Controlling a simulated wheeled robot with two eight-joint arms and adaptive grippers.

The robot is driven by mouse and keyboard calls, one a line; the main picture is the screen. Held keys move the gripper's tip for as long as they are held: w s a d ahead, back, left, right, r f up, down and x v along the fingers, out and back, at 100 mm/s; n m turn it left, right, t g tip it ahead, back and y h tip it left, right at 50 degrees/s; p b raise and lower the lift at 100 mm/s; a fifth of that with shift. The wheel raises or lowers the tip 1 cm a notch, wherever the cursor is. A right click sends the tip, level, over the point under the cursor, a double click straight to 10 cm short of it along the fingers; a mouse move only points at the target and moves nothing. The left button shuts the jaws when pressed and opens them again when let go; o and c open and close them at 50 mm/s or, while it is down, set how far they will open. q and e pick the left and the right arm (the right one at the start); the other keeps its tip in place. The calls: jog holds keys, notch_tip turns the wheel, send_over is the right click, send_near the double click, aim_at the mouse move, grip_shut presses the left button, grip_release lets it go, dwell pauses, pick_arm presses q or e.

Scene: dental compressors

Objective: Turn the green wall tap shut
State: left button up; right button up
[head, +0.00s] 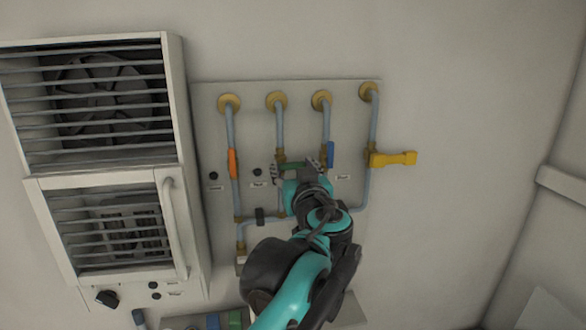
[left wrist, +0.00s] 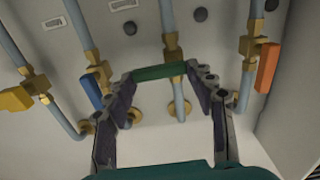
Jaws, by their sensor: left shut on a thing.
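The green tap handle (head: 291,166) sits on the second pipe from the left on the wall panel. It lies crosswise to its pipe. My left gripper (head: 296,170) is at this tap, its fingers at the two ends of the handle and shut on it. In the left wrist view the green handle (left wrist: 160,72) spans between the fingertips of my left gripper (left wrist: 162,78). The gripper and arm cover part of the tap and the pipe below it in the head view. My right gripper is not in view.
An orange handle (head: 232,163) and a blue handle (head: 330,154) lie along the neighbouring pipes, the blue one close to my gripper. A yellow handle (head: 394,159) sticks out sideways at the right. A louvred cabinet (head: 188,150) stands left of the panel.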

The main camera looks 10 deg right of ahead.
pick_arm(q)
jog(key=shift+m, duration=0.3)
jog(key=o, duration=1.2)
jog(key=shift+c, duration=0.2)
jog(key=s, duration=1.2)
